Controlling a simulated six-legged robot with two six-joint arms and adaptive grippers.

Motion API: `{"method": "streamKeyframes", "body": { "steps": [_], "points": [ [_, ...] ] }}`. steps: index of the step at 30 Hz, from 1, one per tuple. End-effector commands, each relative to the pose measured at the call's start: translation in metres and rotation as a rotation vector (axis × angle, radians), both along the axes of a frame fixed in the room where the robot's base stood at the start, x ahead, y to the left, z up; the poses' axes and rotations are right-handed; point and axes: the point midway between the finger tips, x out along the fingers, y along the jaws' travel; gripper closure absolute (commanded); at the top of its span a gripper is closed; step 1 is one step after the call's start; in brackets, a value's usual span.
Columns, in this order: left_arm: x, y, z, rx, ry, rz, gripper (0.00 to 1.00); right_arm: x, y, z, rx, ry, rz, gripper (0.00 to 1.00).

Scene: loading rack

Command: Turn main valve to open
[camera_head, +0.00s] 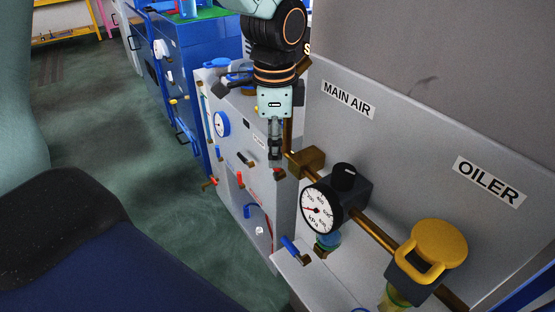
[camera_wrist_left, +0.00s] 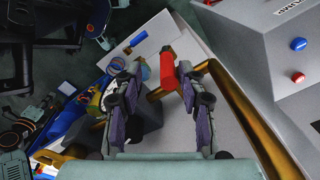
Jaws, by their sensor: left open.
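The label MAIN AIR (camera_head: 348,100) is on the grey panel, above a brass pipe fitting (camera_head: 307,160). My left gripper (camera_head: 275,155) points down just left of this fitting in the head view. In the left wrist view my left gripper (camera_wrist_left: 160,78) is open, and a red valve handle (camera_wrist_left: 171,70) lies between its fingers, nearer the right finger. I cannot tell whether the finger touches it. The handle joins brass pipework. In the head view the gripper mostly hides this handle. My right gripper is not in view.
A pressure gauge (camera_head: 321,208) and a yellow-topped oiler (camera_head: 438,246) sit along the pipe to the right. A blue-handled valve (camera_head: 291,246) is below. Left stands a grey panel with a blue-rimmed gauge (camera_head: 222,124) and small levers. The green floor (camera_head: 140,180) is clear.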

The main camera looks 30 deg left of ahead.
Motion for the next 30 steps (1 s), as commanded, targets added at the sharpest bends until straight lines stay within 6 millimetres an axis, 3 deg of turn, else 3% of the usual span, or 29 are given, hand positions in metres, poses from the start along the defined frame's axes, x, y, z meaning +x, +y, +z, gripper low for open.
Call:
{"method": "streamKeyframes", "body": {
  "steps": [3,7,19,30],
  "points": [
    [0.000,0.000,-0.021,0.000,0.005,0.000,0.60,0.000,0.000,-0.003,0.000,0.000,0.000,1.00],
    [0.001,0.000,-0.033,0.000,0.002,0.001,0.60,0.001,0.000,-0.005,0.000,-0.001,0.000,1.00],
    [0.004,-0.001,-0.040,0.001,0.000,-0.001,0.61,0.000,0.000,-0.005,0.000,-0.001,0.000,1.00],
    [0.005,-0.001,-0.039,0.001,-0.002,-0.001,0.92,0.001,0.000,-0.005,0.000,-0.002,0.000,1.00]
  ]
}}
